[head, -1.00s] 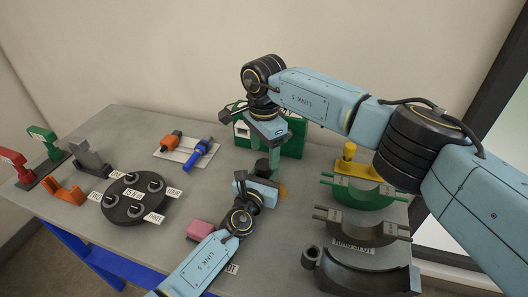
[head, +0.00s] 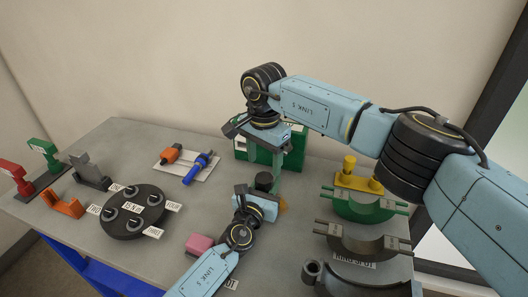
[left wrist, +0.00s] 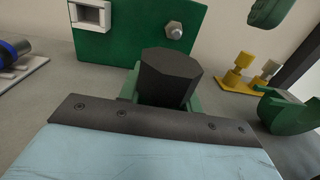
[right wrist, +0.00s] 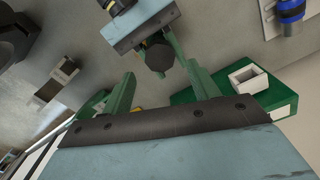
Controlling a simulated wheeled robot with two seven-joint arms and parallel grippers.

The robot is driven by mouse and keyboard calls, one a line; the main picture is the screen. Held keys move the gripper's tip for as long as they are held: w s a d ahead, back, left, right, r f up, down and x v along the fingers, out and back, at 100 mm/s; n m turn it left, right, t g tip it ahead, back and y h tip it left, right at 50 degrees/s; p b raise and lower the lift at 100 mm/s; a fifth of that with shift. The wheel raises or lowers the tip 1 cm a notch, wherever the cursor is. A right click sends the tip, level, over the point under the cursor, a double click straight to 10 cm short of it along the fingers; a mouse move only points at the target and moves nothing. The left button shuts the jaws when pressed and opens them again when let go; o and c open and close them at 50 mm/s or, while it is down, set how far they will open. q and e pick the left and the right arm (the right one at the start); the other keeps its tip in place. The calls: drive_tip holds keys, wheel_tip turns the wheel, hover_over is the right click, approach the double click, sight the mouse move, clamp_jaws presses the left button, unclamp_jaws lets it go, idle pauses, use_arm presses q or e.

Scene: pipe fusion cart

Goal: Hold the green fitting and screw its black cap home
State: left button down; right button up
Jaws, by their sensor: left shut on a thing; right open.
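The black cap (left wrist: 168,75) stands upright just beyond my left gripper in the left wrist view, its faceted top bare. It also shows in the head view (head: 264,181) and the right wrist view (right wrist: 158,57). My left gripper (head: 257,198) is shut around the piece beneath the cap, taken as the green fitting. The fitting is mostly hidden, and I cannot separate its green from the green fingers. How far the cap is screwed on cannot be told. My right gripper (head: 276,165) is open above the cap, its green fingers on either side in its wrist view, not visibly touching it.
A green box (head: 293,143) stands behind the grippers. A yellow holder (head: 353,183) and half-ring saddles (head: 372,243) fill the right side. A pink block (head: 197,245), a black dial plate (head: 133,212) and a white tray (head: 205,172) lie to the left.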

sight(264, 178)
wheel_tip(264, 178, down, 6)
idle(0.4)
drive_tip(key=c, duration=1)
drive_tip(key=shift+m, duration=1.7)
drive_tip(key=o, duration=1.1)
